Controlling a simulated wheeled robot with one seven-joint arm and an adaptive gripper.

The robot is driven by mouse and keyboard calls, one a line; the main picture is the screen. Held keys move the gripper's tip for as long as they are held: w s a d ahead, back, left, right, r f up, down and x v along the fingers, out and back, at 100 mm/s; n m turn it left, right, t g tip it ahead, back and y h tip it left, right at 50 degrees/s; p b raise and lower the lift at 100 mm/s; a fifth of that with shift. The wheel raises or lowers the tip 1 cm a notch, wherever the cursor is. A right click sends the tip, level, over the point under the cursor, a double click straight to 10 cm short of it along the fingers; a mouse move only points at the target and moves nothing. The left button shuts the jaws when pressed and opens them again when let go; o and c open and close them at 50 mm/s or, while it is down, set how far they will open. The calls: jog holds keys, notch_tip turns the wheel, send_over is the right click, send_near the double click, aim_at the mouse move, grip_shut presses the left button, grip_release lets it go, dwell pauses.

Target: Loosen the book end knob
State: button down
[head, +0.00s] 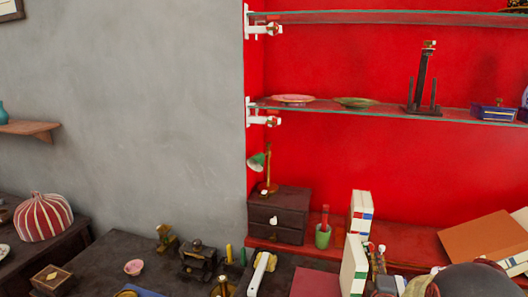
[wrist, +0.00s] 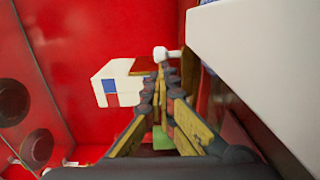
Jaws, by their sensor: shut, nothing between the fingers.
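My gripper (wrist: 160,85) is in the wrist view with its yellow and dark fingers together and nothing held between them. A small white knob (wrist: 162,53) shows just beyond the fingertips. It looks like the book end knob, but I cannot tell whether the fingers touch it. The rest of the book end is not clearly visible. A white book with a blue and red label (wrist: 112,84) is left of the fingertips. In the head view, white books (head: 361,212) stand at the lower right, with small red and white parts (head: 377,256) beside them.
A large white surface (wrist: 265,50) is close on the right in the wrist view. An orange book (head: 485,238) leans at the right.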

jog(key=shift+w+r+b, duration=0.2)
jog(key=shift+r+b, duration=0.25)
jog(key=shift+r, duration=0.05)
jog(key=shift+w+r+b, duration=0.15)
jog(key=shift+r+b, duration=0.3)
jog(key=shift+r, duration=0.3)
jog(key=shift+s+d, duration=0.1)
jog(key=shift+d, duration=0.2)
jog(key=shift+f+v, duration=0.2)
jog(key=shift+v, duration=0.8)
jog(key=shift+f+v, duration=0.25)
jog(key=shift+v, duration=0.8)
jog(key=shift+f+v, duration=0.2)
jog(key=shift+v, duration=0.8)
jog(key=shift+d, duration=0.1)
